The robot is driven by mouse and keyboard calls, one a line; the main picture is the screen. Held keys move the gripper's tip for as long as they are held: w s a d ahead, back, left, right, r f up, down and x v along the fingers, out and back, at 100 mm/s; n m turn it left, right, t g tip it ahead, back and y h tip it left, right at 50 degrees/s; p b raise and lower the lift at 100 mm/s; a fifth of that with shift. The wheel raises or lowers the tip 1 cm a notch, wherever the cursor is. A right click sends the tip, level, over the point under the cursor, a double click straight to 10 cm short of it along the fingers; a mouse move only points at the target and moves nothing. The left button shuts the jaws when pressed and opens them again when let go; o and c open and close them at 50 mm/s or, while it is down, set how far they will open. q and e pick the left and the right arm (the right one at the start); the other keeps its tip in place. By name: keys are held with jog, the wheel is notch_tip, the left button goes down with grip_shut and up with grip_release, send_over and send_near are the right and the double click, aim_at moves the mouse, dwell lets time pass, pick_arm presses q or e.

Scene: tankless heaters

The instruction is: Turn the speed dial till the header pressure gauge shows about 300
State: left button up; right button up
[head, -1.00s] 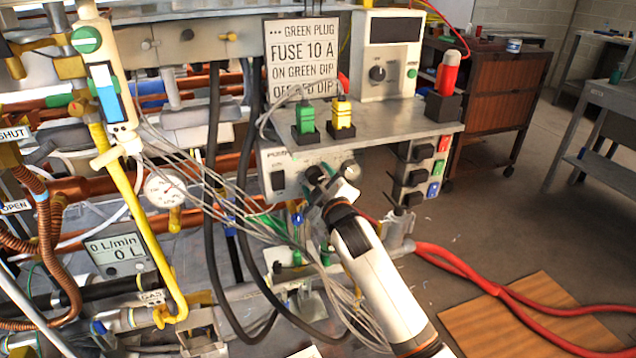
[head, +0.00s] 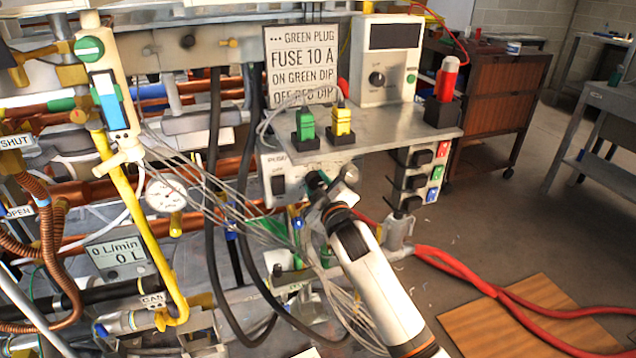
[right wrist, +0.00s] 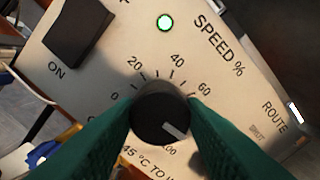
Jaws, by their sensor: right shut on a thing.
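The speed dial (right wrist: 160,112) is a round black knob on a pale panel marked SPEED %, seen in the right wrist view. Its white mark points to the lower right, past the 60 label; the scale there is partly hidden by a finger. My right gripper (right wrist: 161,108) is shut on the dial, with a green finger on either side. In the head view, my right gripper (head: 318,185) is at the panel under the shelf and covers the dial. A round white gauge (head: 167,194) stands left of the panel; its reading is too small to tell. My left gripper is not in view.
Grey cables (head: 215,180) hang left of my gripper. Above is a shelf (head: 385,135) with a green plug (head: 305,124) and a yellow plug (head: 342,122).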

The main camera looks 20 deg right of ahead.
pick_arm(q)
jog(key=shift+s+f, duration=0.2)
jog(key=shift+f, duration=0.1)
pick_arm(e)
jog(key=o, duration=1)
jog(key=shift+s, duration=0.1)
jog(key=shift+s, duration=0.25)
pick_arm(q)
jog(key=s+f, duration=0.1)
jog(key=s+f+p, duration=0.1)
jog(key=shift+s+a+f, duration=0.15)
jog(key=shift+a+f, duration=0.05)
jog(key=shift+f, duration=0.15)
pick_arm(e)
jog(key=s, duration=1.1)
jog(key=shift+s+d, duration=0.2)
